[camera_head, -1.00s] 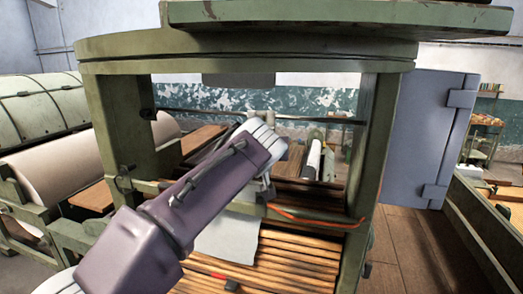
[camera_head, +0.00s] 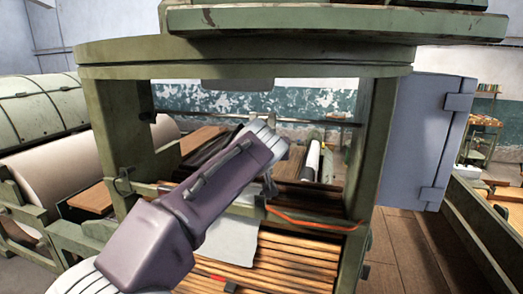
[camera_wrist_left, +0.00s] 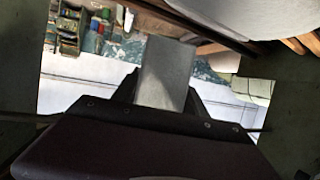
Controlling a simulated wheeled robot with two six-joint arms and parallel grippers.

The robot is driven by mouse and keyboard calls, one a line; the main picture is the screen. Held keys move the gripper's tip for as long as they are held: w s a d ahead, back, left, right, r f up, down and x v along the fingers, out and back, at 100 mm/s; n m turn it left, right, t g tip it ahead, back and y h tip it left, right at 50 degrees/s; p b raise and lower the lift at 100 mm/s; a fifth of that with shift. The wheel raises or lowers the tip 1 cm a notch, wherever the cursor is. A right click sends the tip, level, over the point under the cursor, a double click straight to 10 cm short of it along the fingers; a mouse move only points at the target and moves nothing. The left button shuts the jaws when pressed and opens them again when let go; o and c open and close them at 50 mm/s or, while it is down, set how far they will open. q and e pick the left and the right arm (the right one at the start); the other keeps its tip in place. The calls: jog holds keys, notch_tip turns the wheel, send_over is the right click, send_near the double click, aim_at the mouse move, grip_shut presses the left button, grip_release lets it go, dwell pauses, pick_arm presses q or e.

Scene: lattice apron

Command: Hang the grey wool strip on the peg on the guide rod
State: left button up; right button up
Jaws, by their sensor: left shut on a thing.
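My left gripper (camera_head: 270,187) is mostly hidden behind my purple wrist in the head view, in the opening of the green frame. In the left wrist view its jaws (camera_wrist_left: 162,102) are shut on a flat grey strip (camera_wrist_left: 166,66), which stands out between the fingers. In the head view a light grey sheet (camera_head: 234,242), which looks like the same wool strip, hangs below my wrist over the wooden slats. A thin dark guide rod (camera_head: 318,122) crosses the opening behind my wrist. I cannot make out the peg. My right gripper is not in view.
The green frame (camera_head: 369,155) has posts on both sides and a heavy top beam (camera_head: 245,58). An orange cord (camera_head: 310,223) droops along the front rail. Wooden slats (camera_head: 300,262) lie below. A large pale roll (camera_head: 60,160) stands left and a grey-blue cabinet (camera_head: 425,140) right.

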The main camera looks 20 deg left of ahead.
pick_arm(q)
jog(key=shift+w+p, duration=0.3)
jog(key=shift+w, duration=0.6)
jog(key=shift+f, duration=0.1)
dwell(0.4)
jog(key=shift+w+f+b, duration=0.2)
jog(key=shift+f+b, duration=0.3)
jog(key=shift+b, duration=0.1)
jog(key=o, duration=1.4)
